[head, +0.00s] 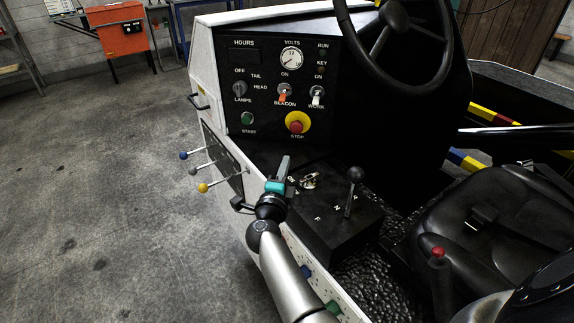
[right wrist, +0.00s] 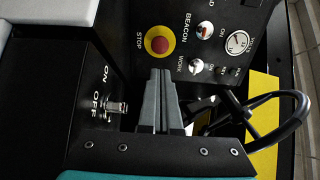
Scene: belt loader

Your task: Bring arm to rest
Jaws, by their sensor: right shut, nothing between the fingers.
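My right gripper (head: 284,164) is raised over the left side of the driver's console in the head view, its arm coming up from the bottom. In the right wrist view its two grey fingers (right wrist: 160,76) lie together, with nothing between them. It is just left of a small metal ON/OFF switch (head: 309,181) on the console; the switch also shows in the right wrist view (right wrist: 116,107). I cannot tell whether the gripper touches the console. My left gripper is not in view.
The panel carries a red stop button (head: 297,126), a beacon switch (head: 284,92) and a work switch (head: 317,94). A gear lever (head: 355,176), steering wheel (head: 383,42) and black seat (head: 480,215) lie to the right. Coloured levers (head: 203,188) stick out left. Open floor (head: 110,200) lies left.

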